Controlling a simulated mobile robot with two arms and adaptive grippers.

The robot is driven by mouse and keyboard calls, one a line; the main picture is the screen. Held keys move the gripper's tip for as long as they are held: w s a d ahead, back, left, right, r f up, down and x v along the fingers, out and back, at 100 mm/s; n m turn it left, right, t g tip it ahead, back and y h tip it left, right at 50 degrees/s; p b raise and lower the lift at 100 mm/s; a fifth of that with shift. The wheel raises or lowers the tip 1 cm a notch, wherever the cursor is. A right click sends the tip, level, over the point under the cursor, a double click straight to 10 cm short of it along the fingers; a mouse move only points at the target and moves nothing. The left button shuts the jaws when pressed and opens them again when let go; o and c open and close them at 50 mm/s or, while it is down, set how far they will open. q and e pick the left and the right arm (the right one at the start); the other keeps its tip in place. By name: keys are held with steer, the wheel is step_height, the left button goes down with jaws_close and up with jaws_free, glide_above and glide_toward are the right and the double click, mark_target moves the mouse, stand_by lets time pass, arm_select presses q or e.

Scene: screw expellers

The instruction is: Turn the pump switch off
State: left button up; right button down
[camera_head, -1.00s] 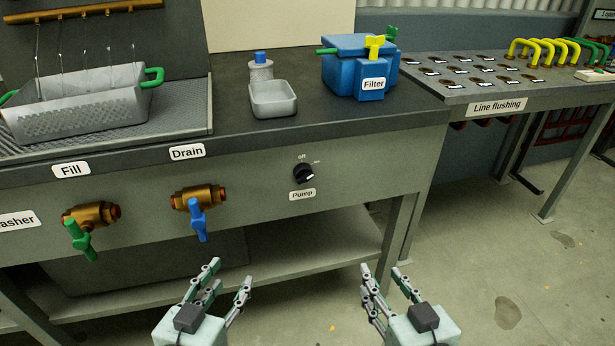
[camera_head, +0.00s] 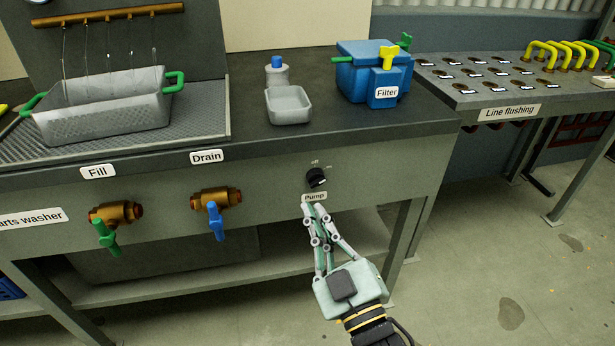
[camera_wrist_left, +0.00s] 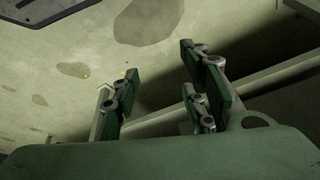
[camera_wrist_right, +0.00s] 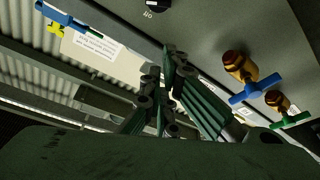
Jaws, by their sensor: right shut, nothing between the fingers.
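The pump switch (camera_head: 316,177) is a black round knob on the grey front panel of the bench, above the "Pump" label (camera_head: 314,197). In the right wrist view the knob (camera_wrist_right: 158,5) shows at the top edge, partly cut off. My right gripper (camera_head: 314,208) is shut and empty. In the head view its fingertips are just below the knob, over the lower edge of the label; I cannot tell whether they touch the panel. My left gripper is out of the head view. In the left wrist view it (camera_wrist_left: 158,65) is open, with floor behind its spread fingers.
A fill valve with a green handle (camera_head: 107,236) and a drain valve with a blue handle (camera_head: 215,222) stick out of the panel to the left. A blue filter box (camera_head: 358,77), a grey tray (camera_head: 288,106) and a basket (camera_head: 106,112) stand on top. Floor at right is clear.

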mark_target(317, 179)
steer(key=x, duration=0.6)
steer(key=b+x, duration=0.1)
steer(key=x, duration=0.2)
steer(key=shift+w+a+r, duration=0.15)
steer(key=shift+a+r, duration=0.1)
steer(key=shift+a, duration=0.2)
arm_select(q)
steer(key=w+d+r+t, duration=0.1)
steer(key=w+r+t, duration=0.1)
steer(key=w, duration=0.3)
steer(key=w+d+r+t+h+b, duration=0.1)
steer(key=w+d+t, duration=0.1)
steer(key=w+t, duration=0.1)
steer(key=shift+w+r, duration=0.4)
steer(key=shift+w, duration=0.5)
arm_select(e)
steer(key=shift+w+d+f, duration=0.25)
steer(key=shift+d+f, duration=0.2)
steer(key=shift+f, duration=0.35)
steer(key=shift+w+d+f, duration=0.25)
steer(key=shift+d+f, duration=0.2)
steer(key=shift+f, duration=0.4)
